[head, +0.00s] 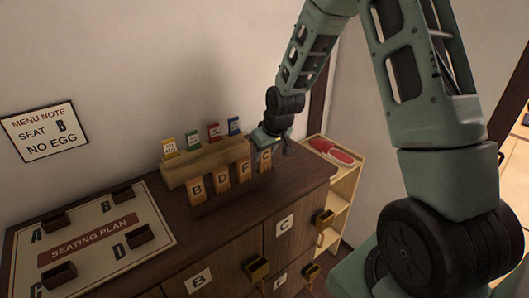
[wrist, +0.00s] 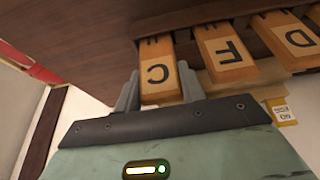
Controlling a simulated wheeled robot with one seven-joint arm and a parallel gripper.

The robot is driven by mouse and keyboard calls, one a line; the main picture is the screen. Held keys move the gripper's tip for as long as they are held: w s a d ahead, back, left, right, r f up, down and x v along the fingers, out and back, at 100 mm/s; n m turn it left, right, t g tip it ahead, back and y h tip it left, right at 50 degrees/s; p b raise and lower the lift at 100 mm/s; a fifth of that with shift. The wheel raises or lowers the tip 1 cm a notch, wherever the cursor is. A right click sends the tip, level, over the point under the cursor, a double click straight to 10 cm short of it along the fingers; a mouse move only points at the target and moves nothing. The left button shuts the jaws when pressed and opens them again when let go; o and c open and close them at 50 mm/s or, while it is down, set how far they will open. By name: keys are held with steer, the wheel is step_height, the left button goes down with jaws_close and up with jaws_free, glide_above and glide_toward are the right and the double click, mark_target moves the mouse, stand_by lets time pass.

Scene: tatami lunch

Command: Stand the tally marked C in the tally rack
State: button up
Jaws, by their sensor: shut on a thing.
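The tally marked C (wrist: 157,74) is an orange-brown wooden tag. In the wrist view my gripper (wrist: 160,90) is shut on it, one finger on each side. In the head view the tally C (head: 265,159) stands roughly upright under my gripper (head: 269,141), at the right end of a row with tallies B (head: 195,190), D (head: 221,178) and F (head: 243,169). The dark tally rack (head: 232,194) runs along their feet. The lower end of C is at the rack; I cannot tell whether it is fully seated.
Behind the row is a pale wooden block (head: 205,165) with yellow, green, red and blue cards. A seating plan board (head: 75,215) lies at left on the dark cabinet top. A shelf with a red item (head: 332,151) stands at right. Lettered drawers are below.

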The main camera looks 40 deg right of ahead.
steer(key=shift+f, duration=0.1)
steer(key=shift+f, duration=0.1)
steer(key=o, duration=1.7)
steer(key=shift+r+p, duration=2.65)
steer(key=shift+r, duration=0.9)
